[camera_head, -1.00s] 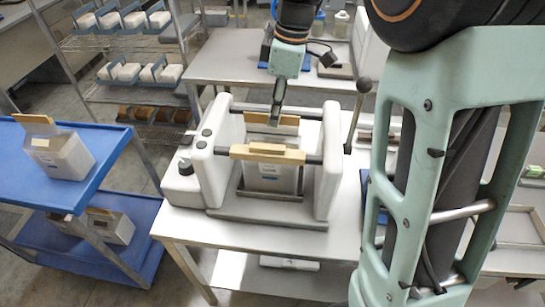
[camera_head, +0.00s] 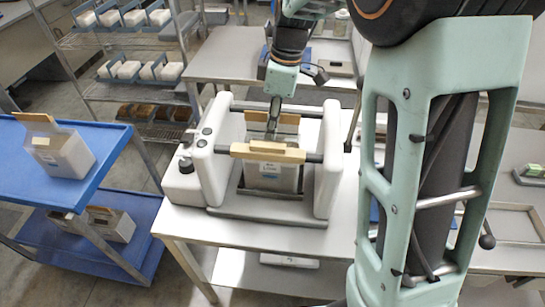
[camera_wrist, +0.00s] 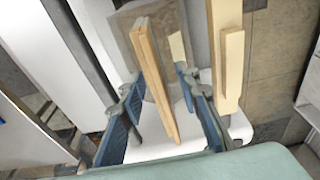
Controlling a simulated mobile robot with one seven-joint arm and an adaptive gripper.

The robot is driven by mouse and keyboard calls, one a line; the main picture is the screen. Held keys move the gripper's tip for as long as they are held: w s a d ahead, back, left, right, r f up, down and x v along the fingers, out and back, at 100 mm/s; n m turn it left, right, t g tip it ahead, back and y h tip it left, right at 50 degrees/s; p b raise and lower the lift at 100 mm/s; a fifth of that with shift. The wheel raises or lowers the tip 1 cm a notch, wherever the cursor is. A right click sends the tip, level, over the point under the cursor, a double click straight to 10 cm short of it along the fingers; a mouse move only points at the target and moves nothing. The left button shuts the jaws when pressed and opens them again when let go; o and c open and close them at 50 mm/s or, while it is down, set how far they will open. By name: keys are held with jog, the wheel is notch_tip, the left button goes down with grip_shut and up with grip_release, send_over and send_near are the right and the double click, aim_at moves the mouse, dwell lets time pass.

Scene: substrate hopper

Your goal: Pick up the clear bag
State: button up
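A clear bag (camera_head: 272,178) with a white label hangs inside the white frame machine (camera_head: 212,160), between its two side walls. Tan strips (camera_head: 268,153) run across the top of the machine, and the bag shows below the front one. My gripper (camera_head: 273,128) points down just behind the front strip. In the wrist view my gripper (camera_wrist: 158,85) is open, with one blue finger on each side of a thin tan strip (camera_wrist: 150,75). A grey translucent panel, seemingly the bag (camera_wrist: 120,25), shows beside that strip. Whether the fingers touch anything is unclear.
The machine stands on a steel table (camera_head: 190,229). A wire rack (camera_head: 115,50) with boxes is behind. Another steel table (camera_head: 225,60) stands at the back.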

dwell(0.3)
jog(key=shift+f, duration=0.1)
grip_shut()
jog(key=shift+w, duration=0.1)
jog(key=shift+r, duration=0.2)
